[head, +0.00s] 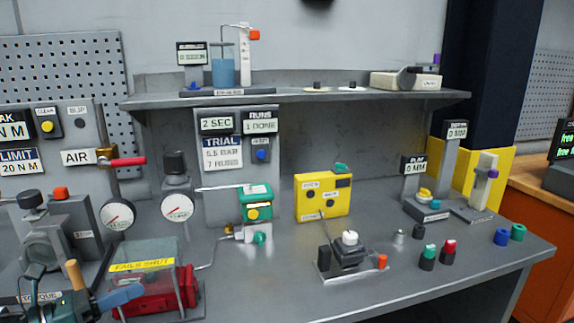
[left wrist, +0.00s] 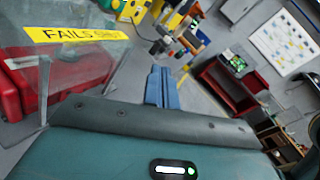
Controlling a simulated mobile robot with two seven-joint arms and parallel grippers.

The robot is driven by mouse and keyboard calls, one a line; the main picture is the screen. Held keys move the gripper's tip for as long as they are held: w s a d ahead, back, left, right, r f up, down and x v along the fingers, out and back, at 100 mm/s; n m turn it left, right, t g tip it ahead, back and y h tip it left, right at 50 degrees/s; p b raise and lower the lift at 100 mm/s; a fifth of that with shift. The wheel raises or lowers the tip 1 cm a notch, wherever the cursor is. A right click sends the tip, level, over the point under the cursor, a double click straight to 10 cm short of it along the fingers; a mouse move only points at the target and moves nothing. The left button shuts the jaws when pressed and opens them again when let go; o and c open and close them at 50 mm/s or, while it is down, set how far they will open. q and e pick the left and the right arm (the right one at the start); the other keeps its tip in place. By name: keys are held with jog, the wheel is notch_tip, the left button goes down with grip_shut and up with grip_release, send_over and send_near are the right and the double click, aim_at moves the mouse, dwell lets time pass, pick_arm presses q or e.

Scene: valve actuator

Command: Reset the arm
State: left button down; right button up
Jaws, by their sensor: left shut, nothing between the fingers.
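My left gripper (head: 122,296) enters at the lower left of the head view, its blue fingers together and empty. They overlap the front of the clear cover labelled "FAILS SHUT" (head: 142,265) in the picture; I cannot tell whether they touch it. In the left wrist view the shut fingers (left wrist: 162,88) point away, with the yellow label (left wrist: 75,34) to their left. The red actuator (head: 160,298) sits under the cover; it also shows in the wrist view (left wrist: 80,72). My right gripper is not in view.
A red-handled air valve (head: 125,162) and pressure gauges (head: 178,207) stand behind. A yellow box (head: 322,195), a small block fixture (head: 348,250) and several coloured caps (head: 428,258) stand to the right. The bench front (head: 270,290) is clear. A shelf (head: 300,93) runs above.

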pick_arm(q)
jog(key=s+d+f+n+t+y, duration=0.1)
jog(key=s+d+f+n+y, duration=0.25)
jog(key=f+n, duration=0.75)
jog(key=s+d+f+n+t+y, duration=0.1)
jog(key=s+d+f+n+y, duration=0.15)
jog(key=f+n+y, duration=0.8)
jog(key=s+d+f+n+g+h, duration=0.3)
jog(key=s+d+n, duration=0.6)
jog(key=n, duration=0.6)
notch_tip(320, 180, down, 2)
jog(key=shift+s+f+n+g+h, duration=0.2)
jog(key=shift+n+g+h, duration=0.2)
jog(key=shift+h, duration=0.6)
jog(key=c, duration=2.2)
grip_release()
jog(key=shift+a, duration=0.1)
